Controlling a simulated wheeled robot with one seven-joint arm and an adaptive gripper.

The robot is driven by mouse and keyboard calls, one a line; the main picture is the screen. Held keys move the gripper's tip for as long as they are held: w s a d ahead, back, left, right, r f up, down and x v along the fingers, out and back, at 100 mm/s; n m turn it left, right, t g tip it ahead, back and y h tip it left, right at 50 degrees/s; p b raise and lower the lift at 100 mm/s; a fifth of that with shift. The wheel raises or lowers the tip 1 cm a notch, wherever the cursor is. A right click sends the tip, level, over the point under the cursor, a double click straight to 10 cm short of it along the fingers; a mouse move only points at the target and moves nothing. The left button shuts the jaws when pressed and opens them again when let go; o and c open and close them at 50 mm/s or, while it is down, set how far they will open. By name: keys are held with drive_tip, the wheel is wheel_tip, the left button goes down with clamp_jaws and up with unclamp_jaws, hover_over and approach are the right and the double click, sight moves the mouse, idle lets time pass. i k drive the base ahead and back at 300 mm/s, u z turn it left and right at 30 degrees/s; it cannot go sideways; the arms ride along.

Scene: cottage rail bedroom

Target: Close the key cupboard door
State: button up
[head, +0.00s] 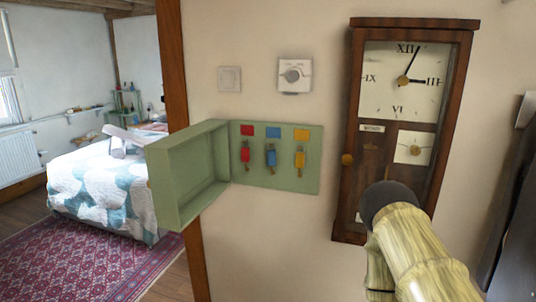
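The key cupboard is pale green and mounted on the wall. Its back panel (310,178) lies flat on the wall and holds red, blue and yellow keys or tags on hooks, with a matching colour patch above each. The cupboard door (195,168) is a deep, hollow, box-like green cover. It stands open, swung out to the left from the panel's left edge, with its hollow side facing right. My arm shows at the lower right, in front of the clock and well apart from the door. My gripper is not in view.
A tall wooden wall clock (446,125) with a knob hangs right of the cupboard, partly behind my arm. A light switch (229,79) and a dial thermostat (294,75) sit above. A wooden post (172,60) and a bed (95,190) are at left. The wall below the cupboard is bare.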

sight(188, 169)
drive_tip(key=u, duration=0.45)
drive_tip(key=k, duration=1.05)
drive_tip(key=u, duration=0.7)
drive_tip(key=i, duration=0.8)
drive_tip(key=u, duration=0.5)
